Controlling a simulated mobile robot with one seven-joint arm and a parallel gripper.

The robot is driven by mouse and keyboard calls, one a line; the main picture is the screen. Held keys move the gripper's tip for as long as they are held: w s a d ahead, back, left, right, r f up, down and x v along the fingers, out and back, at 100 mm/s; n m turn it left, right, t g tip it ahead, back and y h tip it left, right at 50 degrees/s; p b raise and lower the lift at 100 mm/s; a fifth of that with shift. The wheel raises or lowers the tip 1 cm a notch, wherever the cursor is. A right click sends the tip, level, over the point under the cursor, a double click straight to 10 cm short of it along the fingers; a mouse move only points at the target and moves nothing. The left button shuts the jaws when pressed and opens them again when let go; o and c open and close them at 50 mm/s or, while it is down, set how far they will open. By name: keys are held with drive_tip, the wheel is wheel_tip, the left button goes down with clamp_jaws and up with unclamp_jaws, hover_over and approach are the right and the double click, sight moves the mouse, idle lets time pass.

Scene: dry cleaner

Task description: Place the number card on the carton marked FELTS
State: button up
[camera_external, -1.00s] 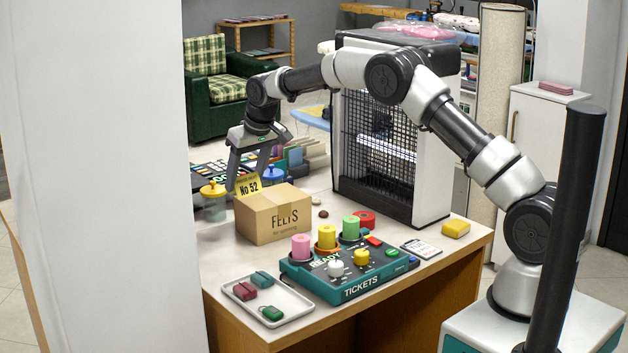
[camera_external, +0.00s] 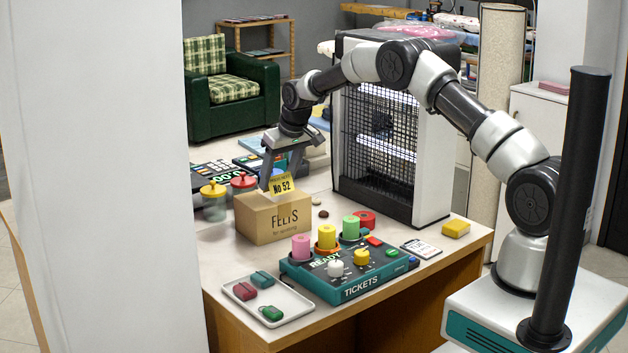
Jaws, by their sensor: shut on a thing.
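The carton marked FELTS (camera_external: 270,222) is a brown cardboard box standing upright and closed on the counter's left part. The yellow number card reading No 52 (camera_external: 281,185) is held tilted at the carton's top, toward its right half. My gripper (camera_external: 277,176) points down above the carton, its fingers shut on the card. The card's lower edge overlaps the carton's top in the picture; I cannot tell whether they touch.
A teal TICKETS machine (camera_external: 362,287) with coloured rolls stands in front. A tray (camera_external: 290,317) holds small items at the front left. Lidded jars (camera_external: 214,207) stand left of the carton. A caged heater-like box (camera_external: 425,160) stands right behind it. A dark-red roll (camera_external: 365,220) is near.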

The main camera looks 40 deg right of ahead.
drive_tip(key=shift+f, duration=1)
drive_tip(key=shift+f, duration=0.25)
drive_tip(key=o, duration=1)
drive_tip(key=shift+r, duration=0.1)
drive_tip(key=shift+r, duration=0.1)
